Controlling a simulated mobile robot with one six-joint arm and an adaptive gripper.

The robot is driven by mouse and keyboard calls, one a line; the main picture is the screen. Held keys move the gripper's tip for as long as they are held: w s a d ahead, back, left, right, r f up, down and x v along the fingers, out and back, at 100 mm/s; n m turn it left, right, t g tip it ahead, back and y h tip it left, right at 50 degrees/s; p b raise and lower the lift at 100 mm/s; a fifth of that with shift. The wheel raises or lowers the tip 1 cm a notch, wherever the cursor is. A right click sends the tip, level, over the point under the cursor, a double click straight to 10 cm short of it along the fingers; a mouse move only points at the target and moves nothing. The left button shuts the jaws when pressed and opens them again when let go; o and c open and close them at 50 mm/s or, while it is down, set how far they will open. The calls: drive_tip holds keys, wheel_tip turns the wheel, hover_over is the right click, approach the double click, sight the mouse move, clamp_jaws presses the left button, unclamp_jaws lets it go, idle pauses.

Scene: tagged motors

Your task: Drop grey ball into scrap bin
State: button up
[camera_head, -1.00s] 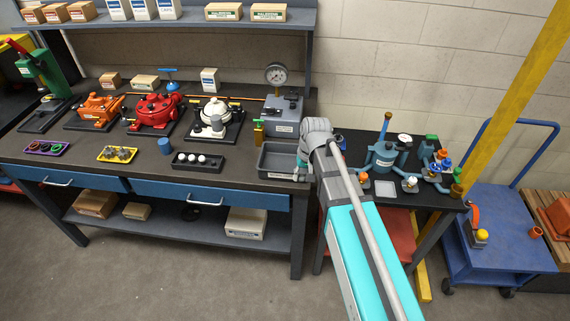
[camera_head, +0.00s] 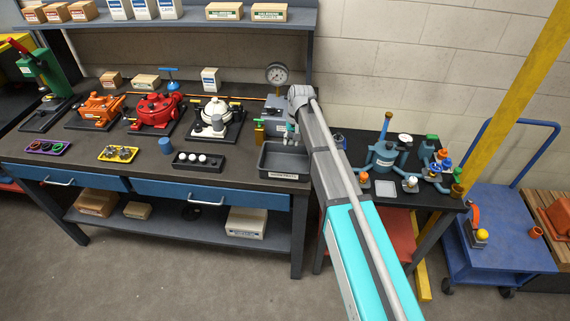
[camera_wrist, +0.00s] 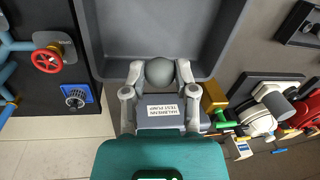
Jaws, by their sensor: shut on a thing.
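The grey ball (camera_wrist: 159,72) is pinched between the fingertips of my gripper (camera_wrist: 160,75) in the wrist view. A grey open-topped bin (camera_head: 264,159) with a white label on its front stands at the right end of the bench. It also shows in the wrist view (camera_wrist: 98,45), where its visible floor looks bare. The ball overlaps the bin's rim on the test pump side in that view, and the height between them is hard to tell. In the head view my gripper (camera_head: 290,138) is small, near the bin's back edge, and the ball cannot be made out.
The grey test pump (camera_head: 280,113) with a gauge (camera_head: 277,73) stands right behind the bin. A black tray (camera_head: 199,161) with white balls lies left of it. A shelf hangs above the bench.

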drive_tip(key=shift+f, duration=0.15)
drive_tip(key=b, duration=0.6)
hover_over(291, 166)
drive_tip(key=shift+s+f, duration=0.1)
drive_tip(key=shift+f, duration=2.75)
drive_tip(key=o, duration=1)
drive_tip(key=shift+c, duration=0.2)
